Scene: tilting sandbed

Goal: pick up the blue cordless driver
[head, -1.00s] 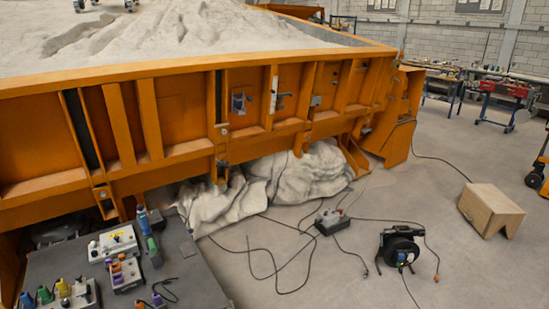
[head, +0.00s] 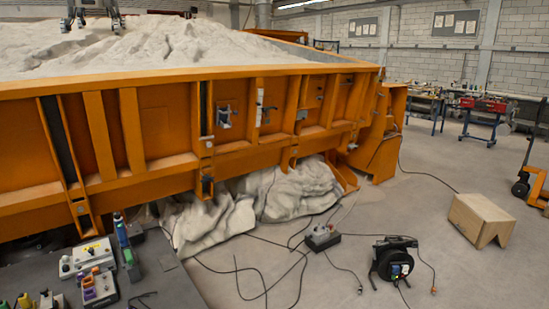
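On the dark table (head: 180,290) at the lower left, a slim upright-looking blue item with a dark top (head: 121,232) stands near the far edge. It may be the blue cordless driver, but it is too small to be sure. A green and dark item (head: 130,262) lies just in front of it. Neither of my grippers is in view.
A large orange sandbed (head: 150,125) full of pale sand fills the left and middle. A control box (head: 87,257) and small coloured items crowd the table.

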